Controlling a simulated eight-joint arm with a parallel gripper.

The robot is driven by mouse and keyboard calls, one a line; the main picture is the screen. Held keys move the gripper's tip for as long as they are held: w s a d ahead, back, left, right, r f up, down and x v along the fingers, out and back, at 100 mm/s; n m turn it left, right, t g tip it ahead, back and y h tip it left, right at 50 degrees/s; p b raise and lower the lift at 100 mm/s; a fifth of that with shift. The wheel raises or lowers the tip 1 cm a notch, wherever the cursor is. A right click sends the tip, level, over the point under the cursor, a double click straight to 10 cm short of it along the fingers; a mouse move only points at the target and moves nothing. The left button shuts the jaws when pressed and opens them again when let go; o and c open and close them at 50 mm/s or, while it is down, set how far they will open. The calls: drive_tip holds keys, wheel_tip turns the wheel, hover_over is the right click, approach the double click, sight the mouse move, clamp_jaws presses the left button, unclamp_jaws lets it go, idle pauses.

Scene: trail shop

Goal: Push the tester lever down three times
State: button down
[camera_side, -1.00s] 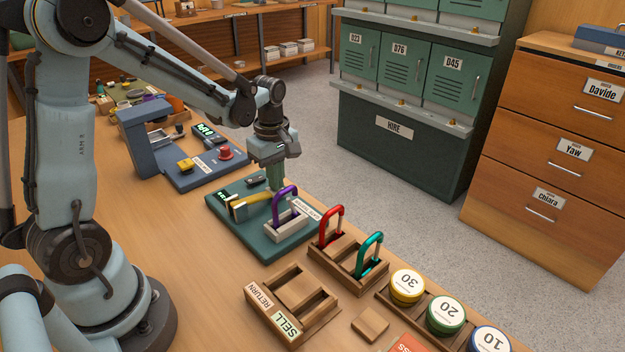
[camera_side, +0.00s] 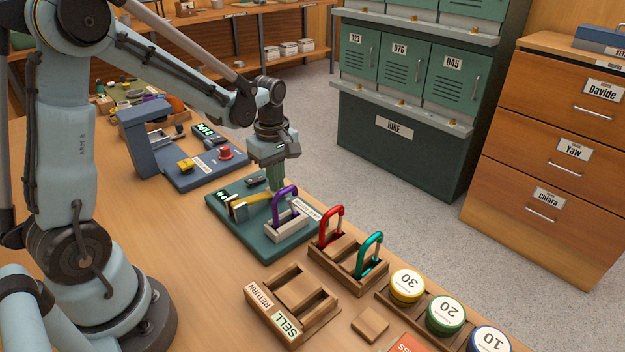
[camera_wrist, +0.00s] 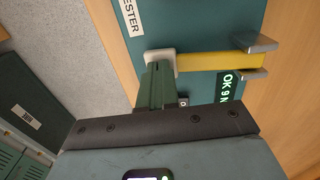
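The tester is a teal base plate (camera_side: 268,250) on the bench with a yellow lever (camera_side: 252,199) set in a metal bracket (camera_side: 238,210). In the wrist view the yellow lever (camera_wrist: 210,62) ends in a pale pad (camera_wrist: 160,62). My gripper (camera_side: 275,188) is over the lever's far end, pointing down. In the wrist view its green fingers (camera_wrist: 155,85) are together, at the pad; whether they press on it I cannot tell. A small display (camera_wrist: 228,87) shows green text starting "OK 9". A purple carabiner (camera_side: 283,205) stands in a pale block on the plate.
A wooden holder (camera_side: 316,255) with red (camera_side: 326,228) and teal (camera_side: 368,255) carabiners stands at the right. A RETURN/SELL tray (camera_side: 262,300) is nearer. A blue device (camera_side: 140,145) with yellow and red buttons stands behind, left. Bare bench lies left of the tester.

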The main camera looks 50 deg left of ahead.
drive_tip(key=shift+r, duration=1.7)
wheel_tip(320, 180, up, 5)
idle(0.3)
drive_tip(key=s+d+r+m+t, duration=0.1)
drive_tip(key=s+d+m+t, duration=0.6)
drive_tip(key=m, duration=1.1)
drive_tip(key=shift+s+d, duration=0.55)
drive_tip(key=shift+d, duration=0.45)
